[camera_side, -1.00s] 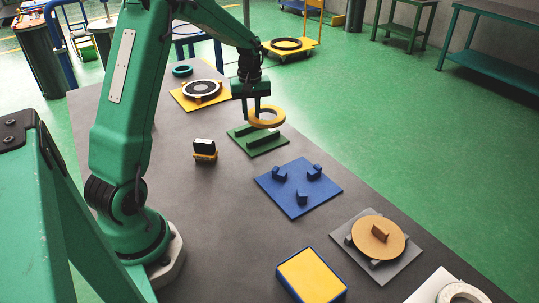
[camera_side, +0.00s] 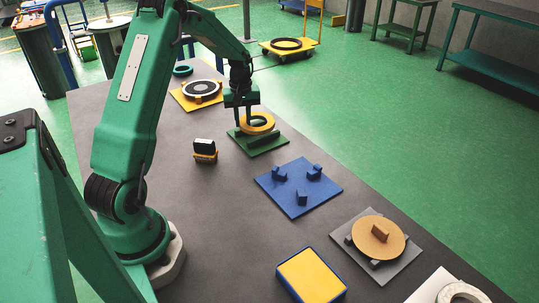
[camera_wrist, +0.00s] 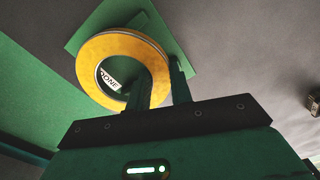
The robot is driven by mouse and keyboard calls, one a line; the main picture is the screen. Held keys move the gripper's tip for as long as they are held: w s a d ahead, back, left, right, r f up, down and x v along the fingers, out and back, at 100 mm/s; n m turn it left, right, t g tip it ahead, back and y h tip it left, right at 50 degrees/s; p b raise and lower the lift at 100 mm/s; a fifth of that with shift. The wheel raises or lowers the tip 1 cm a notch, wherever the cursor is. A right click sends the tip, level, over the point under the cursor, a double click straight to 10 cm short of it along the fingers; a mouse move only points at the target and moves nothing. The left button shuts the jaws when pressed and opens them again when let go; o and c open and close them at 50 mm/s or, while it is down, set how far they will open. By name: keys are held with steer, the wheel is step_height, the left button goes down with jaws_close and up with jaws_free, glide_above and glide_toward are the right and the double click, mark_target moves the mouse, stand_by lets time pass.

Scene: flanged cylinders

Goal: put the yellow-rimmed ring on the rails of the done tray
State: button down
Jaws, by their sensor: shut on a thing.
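The yellow-rimmed ring (camera_side: 265,129) is held flat by my gripper (camera_side: 246,108) over the green done tray (camera_side: 262,151). In the wrist view the ring (camera_wrist: 90,68) lies over the tray (camera_wrist: 184,48), and part of the tray's label shows through its hole. My gripper (camera_wrist: 160,86) is shut on the near right part of the ring's band. A dark green rail (camera_side: 267,137) shows at the ring's front edge; the other rail is mostly hidden. The ring is very low over the rails; I cannot tell whether it touches them.
A yellow plate (camera_side: 181,99) with a dark disc stands behind the done tray. A blue plate (camera_side: 297,207) with several blocks lies in front, and a grey plate (camera_side: 375,277) with an orange disc beyond it.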

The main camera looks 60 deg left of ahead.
steer(key=shift+f, duration=0.9)
steer(key=shift+f, duration=0.1)
steer(key=c, duration=1.3)
jaws_free()
steer(key=shift+o, duration=0.2)
step_height(320, 180, up, 12)
